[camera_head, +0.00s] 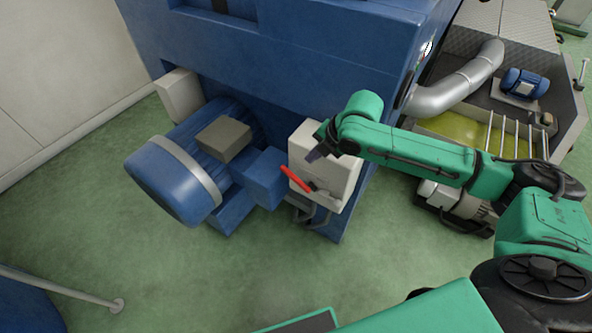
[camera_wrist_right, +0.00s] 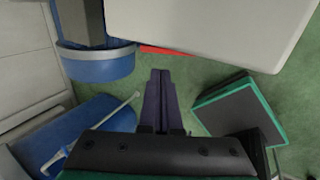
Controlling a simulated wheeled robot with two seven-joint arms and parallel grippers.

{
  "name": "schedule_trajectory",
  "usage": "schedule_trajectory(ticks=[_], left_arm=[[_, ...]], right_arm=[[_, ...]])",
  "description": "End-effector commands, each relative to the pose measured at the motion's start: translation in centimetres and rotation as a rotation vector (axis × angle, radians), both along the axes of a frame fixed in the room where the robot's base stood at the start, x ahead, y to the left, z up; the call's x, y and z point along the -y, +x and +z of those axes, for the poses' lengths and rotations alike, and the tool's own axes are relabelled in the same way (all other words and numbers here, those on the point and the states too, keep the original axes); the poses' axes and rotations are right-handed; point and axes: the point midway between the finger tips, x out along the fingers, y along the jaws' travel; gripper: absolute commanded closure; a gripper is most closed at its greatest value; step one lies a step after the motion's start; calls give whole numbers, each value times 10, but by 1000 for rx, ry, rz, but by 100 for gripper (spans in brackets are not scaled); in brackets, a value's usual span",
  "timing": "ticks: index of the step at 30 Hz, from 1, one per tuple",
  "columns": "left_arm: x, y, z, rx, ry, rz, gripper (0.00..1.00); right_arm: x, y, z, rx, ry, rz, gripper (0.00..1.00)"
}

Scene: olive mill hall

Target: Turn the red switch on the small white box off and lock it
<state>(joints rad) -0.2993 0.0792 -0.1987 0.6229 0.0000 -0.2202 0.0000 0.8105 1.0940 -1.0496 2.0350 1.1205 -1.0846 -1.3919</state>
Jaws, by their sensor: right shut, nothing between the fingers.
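The small white box (camera_head: 335,160) is mounted on the blue machine's side, in the middle of the head view. It also fills the top of the right wrist view (camera_wrist_right: 215,25). The red switch (camera_head: 295,179) is a bar on the box's front, slanting down to the right. In the right wrist view a strip of red (camera_wrist_right: 165,49) shows at the box's lower edge. My right gripper (camera_head: 316,155) is at the box, above the red switch in the picture. Its dark fingers are shut together and empty (camera_wrist_right: 160,76). I cannot tell whether they touch the box. My left gripper is not in view.
A blue motor (camera_head: 165,180) stands left of the box, with a blue block (camera_head: 262,178) between them. The large blue machine body (camera_head: 290,50) is behind. A grey pipe (camera_head: 460,82) and vat are at the right. Green floor in front is mostly clear.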

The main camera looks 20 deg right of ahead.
Motion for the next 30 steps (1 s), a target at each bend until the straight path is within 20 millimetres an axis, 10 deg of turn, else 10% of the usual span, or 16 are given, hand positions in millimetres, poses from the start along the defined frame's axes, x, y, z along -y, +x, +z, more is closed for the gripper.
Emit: schedule_trajectory(ticks=[15, 30], left_arm=[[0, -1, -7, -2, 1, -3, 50], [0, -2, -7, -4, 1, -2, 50]], right_arm=[[-32, 38, -92, 1, 2, -3, 100], [-34, 41, -99, -2, -1, -3, 100]])
